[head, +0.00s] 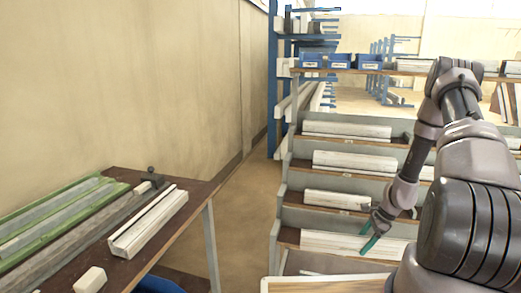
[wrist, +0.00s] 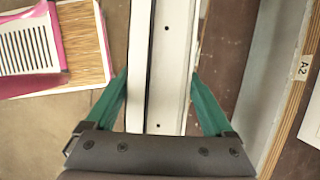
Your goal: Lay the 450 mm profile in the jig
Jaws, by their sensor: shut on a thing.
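My gripper (head: 372,234) is at the lowest visible shelf of the rack, its teal fingers pointing down. In the wrist view my gripper (wrist: 160,77) has one finger on each side of a long white profile (wrist: 166,60) with small dark holes, and is shut on it. In the head view this white profile (head: 330,243) lies along that shelf; I cannot tell whether it is clear of the shelf. Its length cannot be read. On the bench at left, a long grey rail with a black clamp (head: 152,177) looks like the jig.
Green-edged channels (head: 50,215), another white profile (head: 150,222) and a white block (head: 90,280) lie on the bench (head: 190,222). More profiles (head: 355,161) fill the upper shelves. A shelf edge labelled A2 (wrist: 303,67) runs right of the gripper. Floor shows between bench and rack.

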